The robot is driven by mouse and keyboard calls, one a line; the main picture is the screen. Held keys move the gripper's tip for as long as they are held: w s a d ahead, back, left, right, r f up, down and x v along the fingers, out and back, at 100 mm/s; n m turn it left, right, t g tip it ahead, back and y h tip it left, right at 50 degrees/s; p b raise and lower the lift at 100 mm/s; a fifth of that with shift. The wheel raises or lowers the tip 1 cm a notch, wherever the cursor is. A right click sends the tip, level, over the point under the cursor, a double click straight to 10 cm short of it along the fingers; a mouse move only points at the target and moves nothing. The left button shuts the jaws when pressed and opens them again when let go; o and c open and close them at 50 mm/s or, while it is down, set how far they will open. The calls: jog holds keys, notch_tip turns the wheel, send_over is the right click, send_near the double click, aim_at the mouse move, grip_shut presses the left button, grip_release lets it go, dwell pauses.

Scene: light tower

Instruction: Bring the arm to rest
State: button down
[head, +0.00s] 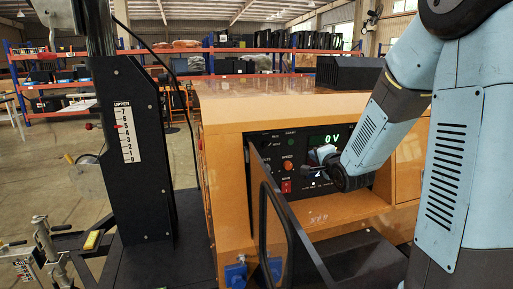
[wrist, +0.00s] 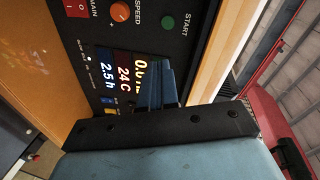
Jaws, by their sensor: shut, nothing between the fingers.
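My blue arm comes in from the right in the head view and reaches to the control panel of the orange generator housing (head: 225,160). My gripper (head: 309,171) is in front of the black control panel (head: 262,146), by its lower part. In the wrist view, the fingers of my gripper (wrist: 152,68) are together and empty, in front of the small display (wrist: 124,74). I cannot tell whether they touch the panel. The large green display (head: 324,139) reads 0 V.
The panel's dark-framed door (head: 292,235) stands open to the front, close below my gripper. An orange speed knob (wrist: 120,11), a green start button (wrist: 168,22) and a red main switch (wrist: 76,8) are nearby. A black mast (head: 133,190) with a scale stands left.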

jog(key=s+r+n+g+h, duration=0.1)
jog(key=s+r+n+g, duration=0.1)
jog(key=s, duration=0.9)
jog(key=s+r+n+g, duration=0.2)
jog(key=s+n+g, duration=0.2)
jog(key=s, duration=0.7)
jog(key=s+r+n+g+h, duration=0.1)
jog(key=s+n+g, duration=0.3)
jog(key=s, duration=0.7)
jog(key=r+n, duration=0.1)
jog(key=n, duration=0.1)
jog(key=shift+s+r+n+h, duration=0.3)
jog(key=shift+r+n, duration=0.1)
